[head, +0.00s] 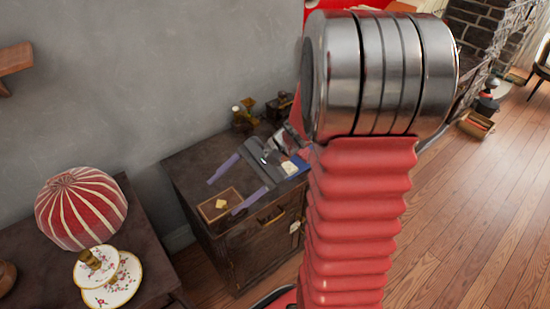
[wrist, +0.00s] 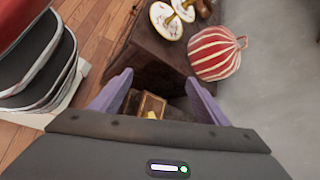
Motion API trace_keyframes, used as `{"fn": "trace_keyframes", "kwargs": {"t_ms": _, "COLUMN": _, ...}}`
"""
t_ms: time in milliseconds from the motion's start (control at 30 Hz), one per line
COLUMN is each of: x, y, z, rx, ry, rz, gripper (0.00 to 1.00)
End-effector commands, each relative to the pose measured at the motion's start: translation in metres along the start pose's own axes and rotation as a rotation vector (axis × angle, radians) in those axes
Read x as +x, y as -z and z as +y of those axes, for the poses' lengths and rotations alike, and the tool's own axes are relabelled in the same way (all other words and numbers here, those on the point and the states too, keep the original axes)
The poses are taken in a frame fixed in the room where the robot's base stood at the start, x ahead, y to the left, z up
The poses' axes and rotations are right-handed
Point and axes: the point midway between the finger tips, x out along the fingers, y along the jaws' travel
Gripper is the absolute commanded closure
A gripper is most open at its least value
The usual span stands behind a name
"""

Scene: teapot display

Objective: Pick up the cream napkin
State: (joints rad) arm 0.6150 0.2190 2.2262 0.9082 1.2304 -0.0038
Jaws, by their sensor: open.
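My gripper (head: 221,198) is open over the dark wooden cabinet (head: 190,160), its two purple fingers spread apart and nothing between them that I can make out. It also shows in the wrist view (wrist: 158,76). A small pale-yellow piece (head: 221,204) lies in a shallow wooden tray (head: 205,213) beneath the fingers. It shows partly in the wrist view (wrist: 152,115), its lower part hidden by my gripper body. A small cream patch (head: 290,168) shows beside something blue, right of my gripper. I cannot tell which of these is the cream napkin.
A red-and-white striped domed thing (head: 81,208) and a tiered floral plate stand (head: 110,280) are on a dark table at left. Dark and brass items (head: 244,115) stand at the cabinet's back against the grey wall. Wooden floor (head: 480,230) is open at right.

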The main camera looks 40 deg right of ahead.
Motion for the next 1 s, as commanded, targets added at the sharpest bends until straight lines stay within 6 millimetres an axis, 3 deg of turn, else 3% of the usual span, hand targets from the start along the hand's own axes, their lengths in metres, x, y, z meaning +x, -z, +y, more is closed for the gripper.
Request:
{"fn": "trace_keyframes", "kwargs": {"t_ms": 267, "x": -0.011, "y": 0.066, "z": -0.001, "rx": 0.247, "ry": 0.231, "rz": -0.083, "gripper": 0.31}}
{"fn": "trace_keyframes", "kwargs": {"t_ms": 567, "x": -0.032, "y": 0.145, "z": 0.015, "rx": 0.486, "ry": 0.506, "rz": -0.146, "gripper": 0.31}}
{"fn": "trace_keyframes", "kwargs": {"t_ms": 767, "x": -0.05, "y": 0.201, "z": 0.039, "rx": 0.632, "ry": 0.703, "rz": -0.173, "gripper": 0.31}}
{"fn": "trace_keyframes", "kwargs": {"t_ms": 1000, "x": -0.071, "y": 0.266, "z": 0.086, "rx": 0.797, "ry": 0.952, "rz": -0.187, "gripper": 0.31}}
